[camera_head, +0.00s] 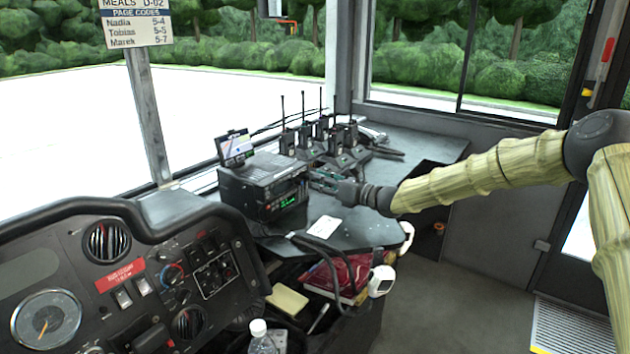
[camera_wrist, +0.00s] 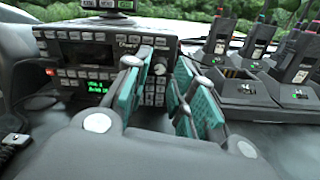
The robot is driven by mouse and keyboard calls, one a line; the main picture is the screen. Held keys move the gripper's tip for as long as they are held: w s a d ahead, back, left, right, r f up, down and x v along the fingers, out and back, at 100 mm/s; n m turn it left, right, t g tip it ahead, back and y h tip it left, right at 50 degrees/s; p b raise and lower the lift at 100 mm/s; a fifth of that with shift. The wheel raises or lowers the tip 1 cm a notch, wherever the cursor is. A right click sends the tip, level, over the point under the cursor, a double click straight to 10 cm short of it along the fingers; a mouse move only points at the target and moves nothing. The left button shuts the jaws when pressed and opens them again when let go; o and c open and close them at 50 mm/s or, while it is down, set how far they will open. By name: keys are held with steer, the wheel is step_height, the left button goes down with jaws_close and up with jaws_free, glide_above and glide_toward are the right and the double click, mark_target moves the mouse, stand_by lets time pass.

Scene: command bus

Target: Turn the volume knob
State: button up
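The radio unit (camera_head: 262,188) is a black box on the dash counter; its front carries displays and buttons, and also fills the left of the wrist view (camera_wrist: 88,72). A small round light-grey knob (camera_wrist: 160,69), likely the volume knob, sits near the right end of its front face. My gripper (camera_head: 318,177) is at the right of the radio front. In the wrist view the teal-padded fingers of my gripper (camera_wrist: 161,75) are apart, and the knob shows in the gap between them. I cannot tell whether either finger touches it. In the head view the knob is not distinguishable.
Several handheld radios in chargers (camera_head: 335,140) stand right behind the radio unit, close to my gripper. A small screen (camera_head: 236,147) stands on top of the unit. A white paper (camera_head: 324,227) lies on the counter in front. The counter's right part (camera_head: 430,146) is mostly clear.

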steer(key=shift+x, duration=1)
jaws_close()
steer(key=shift+f, duration=0.1)
